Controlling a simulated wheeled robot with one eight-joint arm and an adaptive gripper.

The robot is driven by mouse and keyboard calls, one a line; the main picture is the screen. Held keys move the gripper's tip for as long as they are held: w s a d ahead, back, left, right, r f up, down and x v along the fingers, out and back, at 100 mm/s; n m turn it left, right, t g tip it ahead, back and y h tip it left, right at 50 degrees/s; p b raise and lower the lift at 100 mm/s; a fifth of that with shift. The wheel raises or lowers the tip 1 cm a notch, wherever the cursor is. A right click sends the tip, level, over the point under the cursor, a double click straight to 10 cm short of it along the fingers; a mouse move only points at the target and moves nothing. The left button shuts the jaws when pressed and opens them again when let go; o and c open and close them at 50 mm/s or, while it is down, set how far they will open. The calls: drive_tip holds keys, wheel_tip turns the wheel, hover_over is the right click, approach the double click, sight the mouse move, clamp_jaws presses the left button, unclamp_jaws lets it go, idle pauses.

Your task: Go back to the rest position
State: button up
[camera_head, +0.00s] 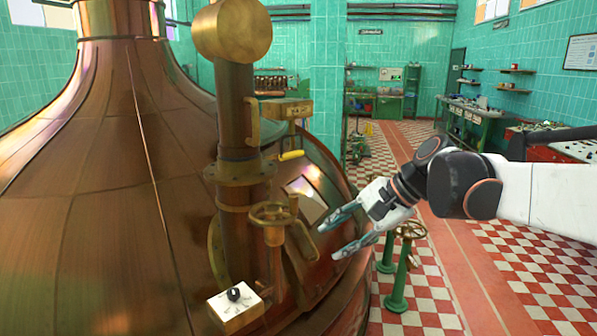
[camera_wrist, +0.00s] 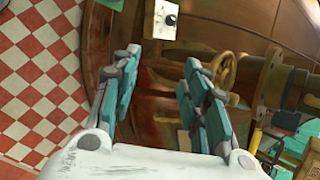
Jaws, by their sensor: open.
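My gripper (camera_head: 326,238) is open and empty in the head view, with its two teal fingers spread and pointing left toward the copper kettle (camera_head: 95,215). It is in the air to the right of the brass valve handwheel (camera_head: 274,214), apart from it in the picture. In the wrist view my gripper (camera_wrist: 158,72) also shows open, with nothing between its fingers. A white box with a black knob (camera_head: 236,296) is at the kettle's lower front. The same knob box shows in the wrist view (camera_wrist: 163,19), beyond the fingertips.
Green valve stands (camera_head: 398,285) stand on the red and white checkered floor below my arm. A green workbench (camera_head: 470,115) lines the right wall. Open floor lies beyond.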

drive_tip(key=s+d+f+n+t+h, duration=0.2)
drive_tip(key=s+d+f+n+h, duration=0.2)
drive_tip(key=s, duration=0.6)
drive_tip(key=s+d+f+n+t+h, duration=0.2)
drive_tip(key=s+d+f+n, duration=0.4)
drive_tip(key=s, duration=0.4)
drive_tip(key=shift+s+d+f+h, duration=0.15)
drive_tip(key=shift+d+f+h, duration=0.35)
drive_tip(key=shift+h, duration=0.4)
drive_tip(key=shift+d+r, duration=0.1)
